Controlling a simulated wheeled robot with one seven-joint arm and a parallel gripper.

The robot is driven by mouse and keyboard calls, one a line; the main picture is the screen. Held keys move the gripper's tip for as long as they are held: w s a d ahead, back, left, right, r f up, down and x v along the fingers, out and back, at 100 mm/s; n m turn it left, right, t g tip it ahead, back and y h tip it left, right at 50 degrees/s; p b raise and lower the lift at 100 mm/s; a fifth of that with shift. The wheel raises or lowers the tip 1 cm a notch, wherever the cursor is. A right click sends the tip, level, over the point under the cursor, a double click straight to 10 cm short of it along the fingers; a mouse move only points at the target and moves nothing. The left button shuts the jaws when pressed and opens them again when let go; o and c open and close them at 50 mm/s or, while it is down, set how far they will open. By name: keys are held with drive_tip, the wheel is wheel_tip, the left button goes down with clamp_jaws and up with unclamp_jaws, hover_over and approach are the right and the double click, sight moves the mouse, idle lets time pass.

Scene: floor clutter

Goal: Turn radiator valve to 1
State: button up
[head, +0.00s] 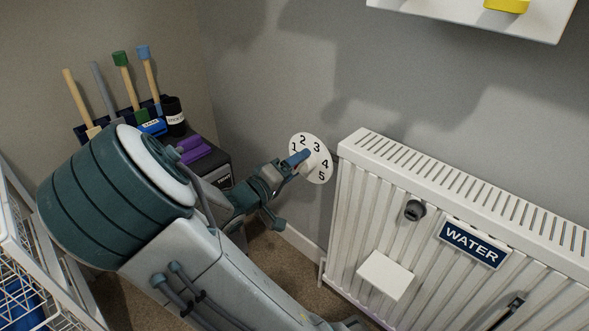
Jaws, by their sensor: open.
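The radiator valve has a round white dial (318,172) on the wall at the radiator's left end. Its black numbers 1 to 5 run clockwise from the upper left to the lower right. My gripper (291,170) is open at the dial's left edge, close to the 1. A blue bar (300,156) lies across the dial's left part beside the 1; I cannot tell whether it is the valve's handle or a finger of mine. A small red patch shows under it. My gripper hides part of the dial's left side, so any contact is unclear.
The white radiator (440,215) fills the right, with a blue WATER sign (471,245) and a white block (385,276) on its front. A dark box (215,160) with tools stands behind my arm. A white wire rack (45,265) is at left. A white shelf (470,15) hangs above.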

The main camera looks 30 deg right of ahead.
drive_tip(key=c, duration=1)
drive_tip(key=shift+r+n+p, duration=0.1)
drive_tip(key=shift+n+p, duration=0.3)
drive_tip(key=shift+p, duration=0.1)
drive_tip(key=shift+o, duration=0.2)
drive_tip(key=n+p, duration=0.3)
drive_tip(key=n, duration=0.1)
drive_tip(key=shift+p, duration=0.35)
drive_tip(key=n+p, duration=1.1)
drive_tip(key=shift+f+n, duration=0.2)
drive_tip(key=shift+n, duration=0.1)
drive_tip(key=shift+s+f+n+p, duration=0.1)
drive_tip(key=shift+n+p, duration=0.75)
drive_tip(key=shift+p, duration=0.05)
drive_tip(key=shift+s+f+n+p, duration=0.1)
drive_tip(key=shift+n+p, duration=0.75)
drive_tip(key=shift+p, duration=0.05)
drive_tip(key=shift+c, duration=0.2)
